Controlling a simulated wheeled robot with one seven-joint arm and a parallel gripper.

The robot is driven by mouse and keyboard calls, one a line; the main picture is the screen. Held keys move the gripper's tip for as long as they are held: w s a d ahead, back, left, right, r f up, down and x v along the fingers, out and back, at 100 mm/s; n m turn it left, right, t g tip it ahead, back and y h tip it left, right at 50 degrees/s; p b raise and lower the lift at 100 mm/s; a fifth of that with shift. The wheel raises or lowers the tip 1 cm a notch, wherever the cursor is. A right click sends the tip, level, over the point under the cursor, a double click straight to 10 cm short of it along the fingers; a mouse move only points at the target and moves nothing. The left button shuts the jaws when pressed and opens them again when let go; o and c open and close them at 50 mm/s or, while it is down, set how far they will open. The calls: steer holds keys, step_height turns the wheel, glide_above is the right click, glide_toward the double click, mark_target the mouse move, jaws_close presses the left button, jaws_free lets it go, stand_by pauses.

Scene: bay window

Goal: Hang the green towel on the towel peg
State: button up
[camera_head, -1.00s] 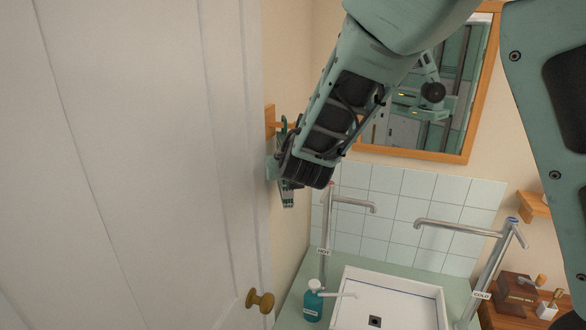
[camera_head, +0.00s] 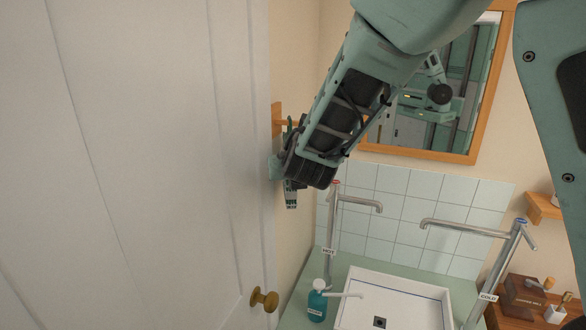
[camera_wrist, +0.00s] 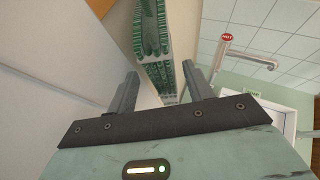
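The green towel (camera_wrist: 150,32) is a folded, ribbed strip hanging in the upper middle of the wrist view. The wooden towel peg (camera_head: 291,123) sticks out from a small wall board left of the mirror. The towel's upper part appears to be at the peg, but my wrist hides most of the contact.
A white door (camera_head: 150,170) with a brass knob (camera_head: 264,300) stands close on the left. Below are a white sink (camera_head: 400,290), a hot tap (camera_head: 333,235), a cold tap (camera_head: 505,260) and a teal soap bottle (camera_head: 317,302). A framed mirror (camera_head: 470,157) hangs behind my arm.

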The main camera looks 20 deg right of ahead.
steer(key=shift+d, duration=0.15)
steer(key=b+v, duration=0.1)
steer(key=v, duration=1.6)
steer(key=s+d+f+m+g+h+b, duration=0.1)
steer(key=s+d+f+m+g+b, duration=0.2)
steer(key=s+f+m+g+b, duration=0.55)
steer(key=s+a+f+m+g+y+b, duration=0.1)
steer(key=s+a+f+m+g, duration=0.1)
steer(key=s+f+m, duration=0.5)
steer(key=s+a+f+m+g+y+b, duration=0.1)
steer(key=s+a+f+m, duration=0.1)
steer(key=s+f+m, duration=0.5)
step_height(320, 180, down, 3)
steer(key=m, duration=0.5)
steer(key=shift+r+g+y+b, duration=0.2)
steer(key=shift+g+y+b, duration=0.15)
steer(key=shift+y, duration=0.05)
stand_by(0.5)
